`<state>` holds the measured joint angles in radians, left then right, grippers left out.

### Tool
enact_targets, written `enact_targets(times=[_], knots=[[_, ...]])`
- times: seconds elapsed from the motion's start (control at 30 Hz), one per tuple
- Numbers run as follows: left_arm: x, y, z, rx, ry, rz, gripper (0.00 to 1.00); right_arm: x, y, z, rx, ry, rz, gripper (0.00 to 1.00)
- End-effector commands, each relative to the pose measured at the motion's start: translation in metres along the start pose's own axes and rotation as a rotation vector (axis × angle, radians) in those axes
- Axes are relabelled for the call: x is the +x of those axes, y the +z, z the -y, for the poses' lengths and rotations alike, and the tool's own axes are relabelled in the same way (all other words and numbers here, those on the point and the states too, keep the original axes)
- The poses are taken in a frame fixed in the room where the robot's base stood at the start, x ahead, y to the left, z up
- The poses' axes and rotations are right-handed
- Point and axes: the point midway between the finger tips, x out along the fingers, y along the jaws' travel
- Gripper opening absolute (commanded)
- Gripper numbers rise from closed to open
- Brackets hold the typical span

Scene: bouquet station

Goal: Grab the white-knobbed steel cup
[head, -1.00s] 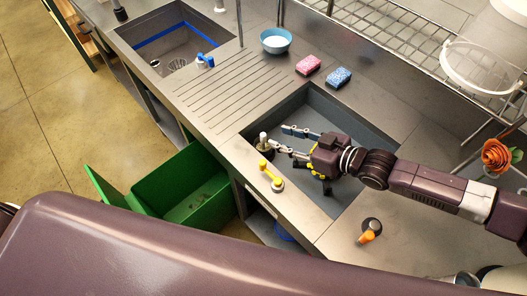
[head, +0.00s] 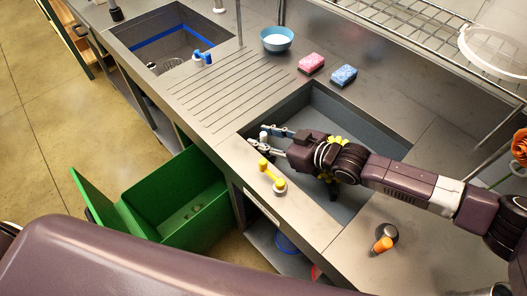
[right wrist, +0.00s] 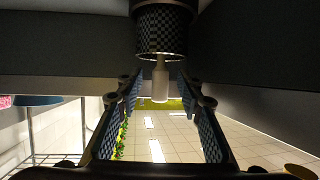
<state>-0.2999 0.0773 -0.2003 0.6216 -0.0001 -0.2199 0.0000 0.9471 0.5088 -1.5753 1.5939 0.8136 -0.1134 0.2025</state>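The steel cup's white knob (head: 264,136) shows at the left end of the near sink (head: 395,150); the cup body is mostly hidden in the head view. In the right wrist view the cup body (right wrist: 162,32) has a checkered reflection, and its white knob (right wrist: 160,82) points down the picture. My right gripper (head: 261,141) is at the knob. In the right wrist view its two fingers (right wrist: 160,92) stand on either side of the knob, with a visible gap on each side. It is open. My left gripper is not in view.
A yellow-knobbed item (head: 279,187) sits on the counter's front edge, an orange-knobbed one (head: 383,244) to the right. A pink sponge (head: 311,63), a blue sponge (head: 344,76) and a blue bowl (head: 276,40) are behind the sink. A green bin (head: 190,205) stands on the floor.

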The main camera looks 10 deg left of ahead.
Motion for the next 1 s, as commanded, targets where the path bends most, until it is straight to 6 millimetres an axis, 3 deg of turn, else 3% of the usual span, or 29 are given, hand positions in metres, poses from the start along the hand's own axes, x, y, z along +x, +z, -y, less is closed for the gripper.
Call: enact_targets(times=[0.23, 0.57, 1.0], knots=[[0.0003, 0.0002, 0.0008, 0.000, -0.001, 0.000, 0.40, 0.0012, -0.0004, -0.0005, 0.001, 0.001, 0.001, 0.34], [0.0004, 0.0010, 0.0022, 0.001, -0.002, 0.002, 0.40, 0.0010, 0.0001, -0.0004, 0.001, 0.001, 0.001, 0.00], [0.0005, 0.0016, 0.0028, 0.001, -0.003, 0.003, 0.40, 0.0007, -0.0010, -0.0004, 0.001, 0.001, 0.001, 0.00]])
